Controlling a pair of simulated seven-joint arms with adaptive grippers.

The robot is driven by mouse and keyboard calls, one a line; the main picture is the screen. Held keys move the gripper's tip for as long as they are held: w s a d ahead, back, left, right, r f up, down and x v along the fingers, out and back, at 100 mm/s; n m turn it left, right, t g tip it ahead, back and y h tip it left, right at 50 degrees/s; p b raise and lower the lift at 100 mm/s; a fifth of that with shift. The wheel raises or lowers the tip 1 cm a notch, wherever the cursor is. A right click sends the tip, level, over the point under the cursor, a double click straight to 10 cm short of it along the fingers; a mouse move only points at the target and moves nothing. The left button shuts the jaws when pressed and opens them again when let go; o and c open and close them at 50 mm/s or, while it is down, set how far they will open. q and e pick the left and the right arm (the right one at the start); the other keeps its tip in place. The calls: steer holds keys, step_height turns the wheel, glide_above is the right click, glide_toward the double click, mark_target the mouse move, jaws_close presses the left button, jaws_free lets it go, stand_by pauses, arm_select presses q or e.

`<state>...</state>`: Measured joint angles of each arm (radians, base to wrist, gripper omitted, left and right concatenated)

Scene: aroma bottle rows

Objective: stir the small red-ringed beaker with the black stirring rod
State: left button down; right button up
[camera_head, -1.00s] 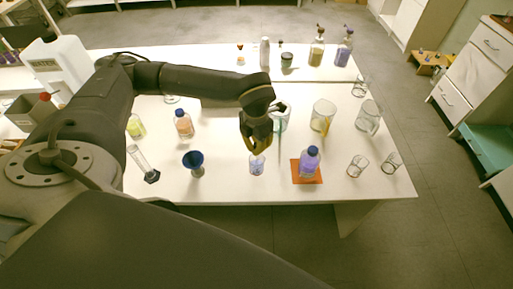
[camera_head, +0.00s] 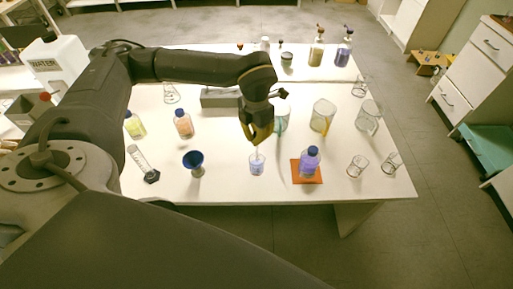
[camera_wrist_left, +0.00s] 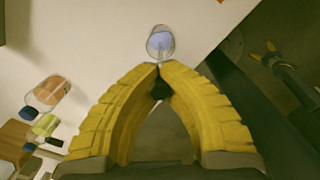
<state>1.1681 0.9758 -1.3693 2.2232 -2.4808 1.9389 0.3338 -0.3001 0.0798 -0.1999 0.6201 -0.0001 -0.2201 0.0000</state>
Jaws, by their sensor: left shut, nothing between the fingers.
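A small clear beaker with blue-violet contents (camera_head: 257,167) stands near the table's front edge. I cannot make out a red ring on it. My left gripper (camera_head: 257,143) is above it, pointing down, shut and empty. In the left wrist view its yellow fingertips (camera_wrist_left: 159,66) meet just below the beaker (camera_wrist_left: 160,42) in the picture. A thin pale streak shows between fingertips and beaker in the head view; I cannot tell what it is. I cannot make out the black stirring rod. My right gripper (camera_wrist_left: 264,53) shows open at the right of the left wrist view, beyond the table edge.
A blue-capped violet bottle (camera_head: 309,161) stands on an orange mat (camera_head: 307,180) right of the beaker. Larger beakers (camera_head: 322,116) stand behind. Empty small beakers (camera_head: 357,166) are at the right. A grey block (camera_head: 220,98) lies behind.

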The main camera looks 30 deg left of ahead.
arm_select(q)
steer(key=shift+r, duration=2.05)
